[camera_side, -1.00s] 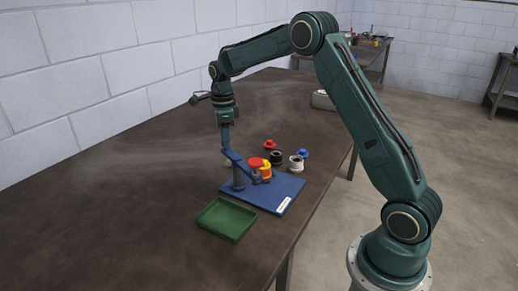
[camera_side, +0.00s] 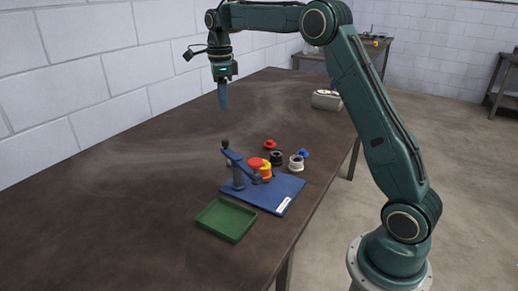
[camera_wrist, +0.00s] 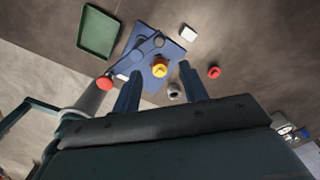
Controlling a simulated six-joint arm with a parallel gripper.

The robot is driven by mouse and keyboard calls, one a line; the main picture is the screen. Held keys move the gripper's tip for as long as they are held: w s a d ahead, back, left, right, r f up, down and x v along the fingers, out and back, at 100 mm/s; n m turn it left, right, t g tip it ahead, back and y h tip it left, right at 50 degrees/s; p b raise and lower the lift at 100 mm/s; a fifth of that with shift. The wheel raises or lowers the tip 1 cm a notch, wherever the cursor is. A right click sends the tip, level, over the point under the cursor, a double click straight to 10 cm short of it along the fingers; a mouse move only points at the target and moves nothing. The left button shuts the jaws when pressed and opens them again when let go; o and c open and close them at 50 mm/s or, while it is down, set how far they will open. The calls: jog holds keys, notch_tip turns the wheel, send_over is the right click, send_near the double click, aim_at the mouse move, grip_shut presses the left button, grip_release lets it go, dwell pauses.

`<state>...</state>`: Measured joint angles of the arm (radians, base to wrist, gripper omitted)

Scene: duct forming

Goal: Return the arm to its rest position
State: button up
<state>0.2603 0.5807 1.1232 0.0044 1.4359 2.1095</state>
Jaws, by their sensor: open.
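My gripper (camera_side: 223,100) hangs in the air above the table, high over the blue fixture and apart from it. In the wrist view my gripper (camera_wrist: 160,90) shows two spread blue fingers with nothing held between them. A yellow part with a red top (camera_side: 262,167) sits at the fixture. The fixture also shows in the wrist view (camera_wrist: 150,45), with the yellow part (camera_wrist: 160,68) on it.
A green tray (camera_side: 228,219) lies in front of the fixture. Behind it are a red piece (camera_side: 269,144), a black piece (camera_side: 276,157), a white piece (camera_side: 296,162) and a blue piece (camera_side: 303,153). A pale box (camera_side: 326,99) stands farther back. The table's left side is clear.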

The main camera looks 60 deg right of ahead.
jog(key=shift+r, duration=0.5)
jog(key=s+a+r+n+t, duration=0.1)
jog(key=s+a+r+n, duration=0.35)
jog(key=s+n, duration=0.3)
jog(key=s+a+r+n+t, duration=0.25)
jog(key=s+a+n, duration=0.3)
jog(key=s, duration=0.35)
jog(key=s+a+f+n+t, duration=0.1)
jog(key=s+a+f+n, duration=0.1)
jog(key=s+n, duration=0.5)
jog(key=s+a+f+n+t, duration=0.1)
jog(key=s+f+n, duration=0.4)
jog(key=s, duration=0.6)
jog(key=shift+a+f+n, duration=0.15)
jog(key=shift+a+n, duration=0.3)
jog(key=shift+n, duration=0.65)
